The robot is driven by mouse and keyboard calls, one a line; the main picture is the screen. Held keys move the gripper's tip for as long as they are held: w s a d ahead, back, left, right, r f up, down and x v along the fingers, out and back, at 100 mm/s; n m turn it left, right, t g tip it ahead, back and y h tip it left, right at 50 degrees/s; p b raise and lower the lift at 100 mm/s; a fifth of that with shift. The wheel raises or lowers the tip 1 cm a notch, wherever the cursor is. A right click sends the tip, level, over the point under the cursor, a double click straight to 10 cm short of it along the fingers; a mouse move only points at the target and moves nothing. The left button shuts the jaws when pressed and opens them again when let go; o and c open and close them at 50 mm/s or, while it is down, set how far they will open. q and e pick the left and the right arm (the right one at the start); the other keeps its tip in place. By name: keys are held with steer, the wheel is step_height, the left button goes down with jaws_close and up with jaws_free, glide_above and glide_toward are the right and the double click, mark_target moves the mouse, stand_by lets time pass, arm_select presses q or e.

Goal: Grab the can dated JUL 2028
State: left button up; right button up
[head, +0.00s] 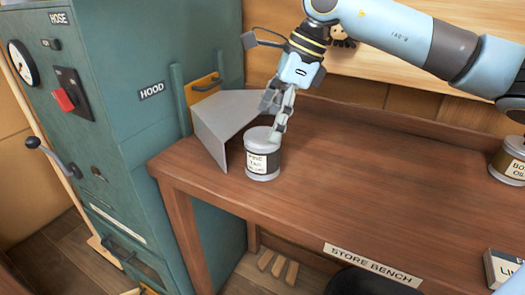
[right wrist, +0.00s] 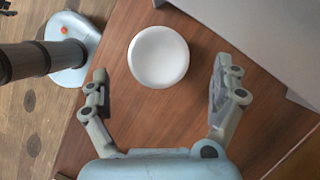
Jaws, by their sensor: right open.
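A grey can (head: 262,160) with a dark band and a pale label stands upright on the store bench near its left end. The label seems to start with "PINE"; I cannot read a date on it. Its round pale lid (right wrist: 158,57) shows in the right wrist view, ahead of and between the open fingers. My right gripper (head: 279,115) is open just behind and above the can in the head view; it also shows in the right wrist view (right wrist: 160,85). Another can (head: 509,160), labelled "BO... OIL", stands at the right edge. My left gripper is not in view.
The store bench (head: 375,185) is clear between the two cans. A grey metal hood (head: 225,125) stands close on the left of the near can, against a green cabinet (head: 130,130). A labelled box (head: 503,268) shows at the lower right.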

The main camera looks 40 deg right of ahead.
mark_target(247, 172)
steer(key=x, duration=0.8)
steer(key=shift+a+f, duration=0.25)
steer(key=shift+f, duration=0.05)
steer(key=c, duration=1.5)
steer(key=shift+r, duration=0.1)
